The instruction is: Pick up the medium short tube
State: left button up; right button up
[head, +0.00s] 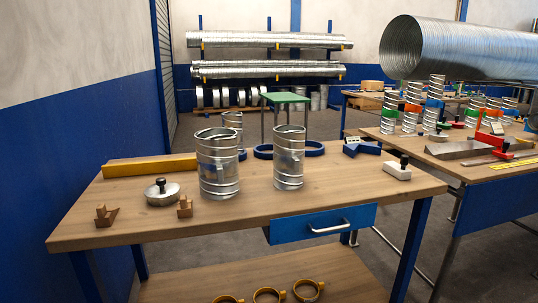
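Several shiny metal spiral tubes are in the head view. On the wooden workbench (330,190), a wide tube (218,172) stands upright left of centre. A slightly narrower tube (289,165) stands upright to its right, apart from it. A smaller tube (232,121) stands behind the wide one and is partly hidden by it. I cannot tell for sure which one is the medium short tube. Neither of my grippers is in view.
A second table (480,172) on the right is crowded.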

aim_at(288, 140)
jog(key=u, duration=1.1)
jog(key=i, duration=0.85)
